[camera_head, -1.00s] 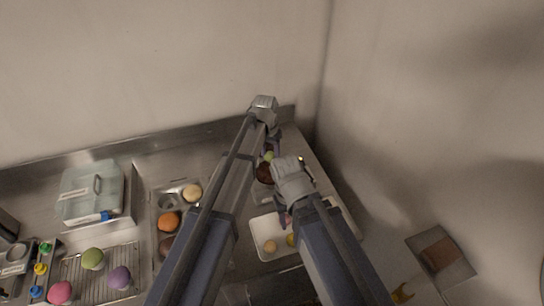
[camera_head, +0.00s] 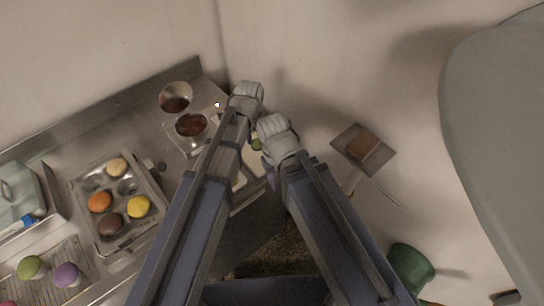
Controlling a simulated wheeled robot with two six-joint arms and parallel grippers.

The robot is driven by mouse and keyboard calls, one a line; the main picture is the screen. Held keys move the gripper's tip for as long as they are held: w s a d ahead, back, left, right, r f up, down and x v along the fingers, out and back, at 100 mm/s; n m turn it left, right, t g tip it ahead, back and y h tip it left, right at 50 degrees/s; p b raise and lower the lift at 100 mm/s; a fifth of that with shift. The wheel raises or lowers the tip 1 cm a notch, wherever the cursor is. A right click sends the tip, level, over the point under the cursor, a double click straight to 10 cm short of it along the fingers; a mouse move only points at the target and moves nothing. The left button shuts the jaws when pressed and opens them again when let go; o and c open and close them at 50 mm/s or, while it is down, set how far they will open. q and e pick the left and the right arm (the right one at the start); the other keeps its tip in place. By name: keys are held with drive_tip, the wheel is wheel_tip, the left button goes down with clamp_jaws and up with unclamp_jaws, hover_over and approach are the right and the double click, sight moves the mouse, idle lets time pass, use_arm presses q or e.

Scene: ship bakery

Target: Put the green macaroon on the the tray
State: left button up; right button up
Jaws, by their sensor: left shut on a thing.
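My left gripper (camera_head: 252,131) is at the end of the arm that comes in from the left, above the right end of the counter. A small green round piece, which looks like the green macaroon (camera_head: 256,144), shows just below its wrist and is held there. The fingers are mostly hidden. My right gripper (camera_head: 280,142) is close beside it to the right; its fingers are hidden under its wrist. A pale white tray (camera_head: 256,161) shows only in part between and behind my arms. Another green round piece (camera_head: 30,267) lies on the wire rack at the lower left.
A purple round (camera_head: 67,274) is on the rack. A dustpan (camera_head: 363,150) and green bin (camera_head: 410,266) are right of the counter.

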sight(260, 164)
use_arm(q)
drive_tip(key=shift+d, duration=0.15)
wheel_tip(260, 164, down, 10)
drive_tip(key=b, duration=1)
drive_tip(key=shift+f, duration=0.2)
drive_tip(key=o, duration=0.9)
drive_tip(key=shift+r, duration=0.15)
drive_tip(key=r+p, duration=0.4)
drive_tip(key=s+r+p, duration=0.1)
drive_tip(key=r+p, duration=0.7)
drive_tip(key=shift+s+a, duration=0.2)
drive_tip(key=shift+a, duration=0.15)
